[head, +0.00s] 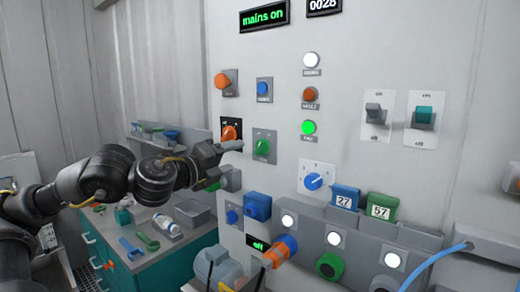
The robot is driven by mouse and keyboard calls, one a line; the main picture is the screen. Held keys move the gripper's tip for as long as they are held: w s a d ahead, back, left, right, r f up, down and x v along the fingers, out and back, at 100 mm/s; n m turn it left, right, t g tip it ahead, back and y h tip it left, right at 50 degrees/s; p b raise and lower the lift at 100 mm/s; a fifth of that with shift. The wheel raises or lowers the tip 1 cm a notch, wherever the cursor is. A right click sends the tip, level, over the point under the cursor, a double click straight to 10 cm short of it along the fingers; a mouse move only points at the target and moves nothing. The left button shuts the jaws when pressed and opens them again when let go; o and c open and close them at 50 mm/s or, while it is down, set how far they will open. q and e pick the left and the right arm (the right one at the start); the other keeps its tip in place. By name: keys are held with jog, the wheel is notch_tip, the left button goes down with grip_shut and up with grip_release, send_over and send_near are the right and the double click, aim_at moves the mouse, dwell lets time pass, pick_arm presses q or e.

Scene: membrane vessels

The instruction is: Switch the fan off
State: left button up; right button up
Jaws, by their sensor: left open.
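A grey control panel (250,50) fills the middle of the head view. A green lamp (308,128) is lit on it; the small label below seems to read "FAN". An orange rotary knob (231,133) on a black plate and a green knob (263,146) on a grey plate sit left of the lamp. Their labels are too small to read, so I cannot tell which control is the fan's. My left gripper (228,148) is open and empty, just below the orange knob and left of the green one. I cannot tell whether it touches the panel. My right gripper is out of view.
Two rocker switches (376,113) (424,114) are at the right. A blue dial (314,181), numbered blue (344,197) and green (382,206) blocks, and a blue-orange connector (281,249) sit lower. A teal bench (140,262) with tools stands at the left.

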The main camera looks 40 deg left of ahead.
aim_at(258, 149)
pick_arm(q)
jog(key=w+p, duration=0.2)
jog(key=w, duration=0.7)
jog(key=shift+a+r+p, duration=0.1)
jog(key=shift+a+p, duration=0.05)
jog(key=shift+p, duration=0.15)
jog(key=shift+w, duration=0.7)
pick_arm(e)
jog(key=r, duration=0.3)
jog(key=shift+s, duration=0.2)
pick_arm(q)
jog(key=c, duration=1)
